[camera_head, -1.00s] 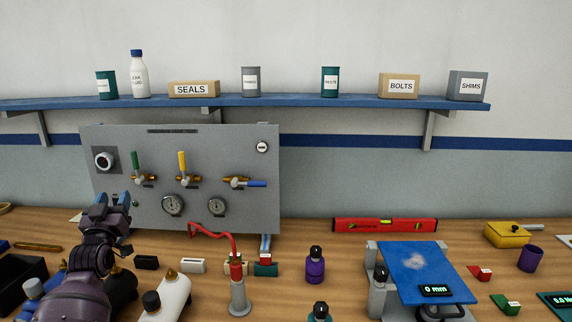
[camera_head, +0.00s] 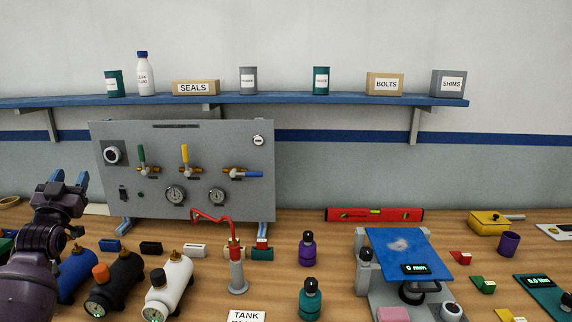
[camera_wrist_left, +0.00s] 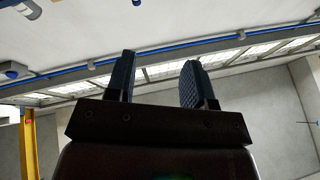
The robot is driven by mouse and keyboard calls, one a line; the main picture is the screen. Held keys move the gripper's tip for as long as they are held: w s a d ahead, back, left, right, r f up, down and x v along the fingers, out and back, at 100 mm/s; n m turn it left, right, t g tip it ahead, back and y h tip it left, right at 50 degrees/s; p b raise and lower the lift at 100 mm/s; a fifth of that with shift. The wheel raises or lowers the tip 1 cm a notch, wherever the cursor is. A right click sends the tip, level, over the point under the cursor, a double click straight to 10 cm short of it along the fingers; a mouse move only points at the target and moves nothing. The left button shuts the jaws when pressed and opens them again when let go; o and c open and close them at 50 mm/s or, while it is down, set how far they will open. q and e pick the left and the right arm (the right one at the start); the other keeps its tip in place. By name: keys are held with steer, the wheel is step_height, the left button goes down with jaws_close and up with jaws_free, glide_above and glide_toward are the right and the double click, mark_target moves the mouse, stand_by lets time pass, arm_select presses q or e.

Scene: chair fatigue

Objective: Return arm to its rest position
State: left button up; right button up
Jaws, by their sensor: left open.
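My left gripper (camera_head: 62,182) is at the left edge of the head view, pointing up, with its two blue fingers apart and nothing between them. It stands in front of and left of the grey valve panel (camera_head: 215,142), apart from it. In the left wrist view the two fingers (camera_wrist_left: 155,85) are spread, with only the ceiling and upper walls behind them. My right gripper is not in view.
Blue (camera_head: 76,270), black (camera_head: 118,284) and white (camera_head: 170,284) tanks lie near my left arm. A hand pump (camera_head: 237,270) with a red hose stands right of them. A blue-topped rig (camera_head: 405,250) reads 0 mm. A blue shelf (camera_head: 290,99) holds containers.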

arm_select(q)
step_height(320, 180, up, 3)
steer(key=a+m, duration=0.1)
steer(key=a, duration=0.2)
steer(key=s+d+f+m+g+h, duration=0.15)
steer(key=s+f, duration=0.35)
steer(key=f, duration=0.5)
steer(key=s+d+f+m+g, duration=0.1)
steer(key=s+d+f+g, duration=0.2)
steer(key=s+f, duration=0.5)
steer(key=s+d+f+m+g+h, duration=0.1)
steer(key=s+d+f+g, duration=0.15)
steer(key=f, duration=0.85)
steer(key=s+d+f+m+g+h, duration=0.1)
steer(key=s+d+f+g, duration=0.25)
steer(key=s+f, duration=0.65)
steer(key=s+d+f+g, duration=0.2)
steer(key=s+d+f, duration=0.25)
steer(key=s, duration=0.85)
steer(key=w+d+f+n+t, duration=0.1)
steer(key=d+n, duration=0.4)
steer(key=d, duration=0.6)
steer(key=shift+w+d+f, duration=0.2)
steer(key=shift+w+f, duration=0.2)
steer(key=shift+f, duration=0.1)
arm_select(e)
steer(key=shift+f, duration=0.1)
